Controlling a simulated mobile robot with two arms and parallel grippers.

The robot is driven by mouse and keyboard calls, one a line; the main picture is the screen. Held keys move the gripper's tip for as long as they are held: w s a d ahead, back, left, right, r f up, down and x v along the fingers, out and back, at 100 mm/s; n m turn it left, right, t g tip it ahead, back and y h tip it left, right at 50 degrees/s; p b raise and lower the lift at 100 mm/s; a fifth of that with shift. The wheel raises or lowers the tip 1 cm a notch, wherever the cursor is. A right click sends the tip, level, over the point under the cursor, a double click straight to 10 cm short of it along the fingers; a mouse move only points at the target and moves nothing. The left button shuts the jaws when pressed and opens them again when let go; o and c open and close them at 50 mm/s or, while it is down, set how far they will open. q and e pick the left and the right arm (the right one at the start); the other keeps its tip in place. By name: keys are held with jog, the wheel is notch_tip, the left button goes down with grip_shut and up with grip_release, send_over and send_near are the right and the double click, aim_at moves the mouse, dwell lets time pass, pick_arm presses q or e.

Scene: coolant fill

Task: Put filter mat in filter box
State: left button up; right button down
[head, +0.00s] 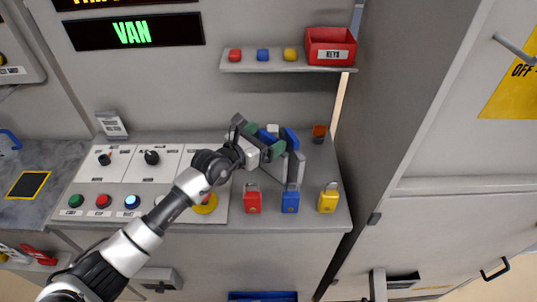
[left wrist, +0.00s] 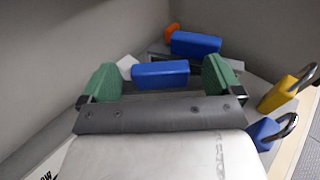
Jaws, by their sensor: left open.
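My left gripper (head: 264,140) is open over the right part of the grey console. Its two green finger pads show in the left wrist view (left wrist: 160,78). A blue block (left wrist: 160,73) shows between the pads, with a gap on each side; I cannot tell whether it lies at fingertip depth. A second blue block (left wrist: 195,43) shows farther out, to the right. In the head view, a blue piece (head: 292,138) shows beside the fingers. I cannot make out a filter mat or a filter box with certainty. My right gripper is not in view.
Red (head: 253,200), blue (head: 290,202) and yellow (head: 328,199) padlocks stand along the console's (head: 240,221) front edge. A shelf (head: 285,67) with a red keys box (head: 330,46) is above. A tall grey cabinet (head: 425,100) bounds the right side.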

pick_arm(q)
jog(key=c, duration=1.3)
jog(key=shift+a, duration=0.1)
jog(key=shift+c, duration=0.2)
jog(key=shift+r, duration=0.15)
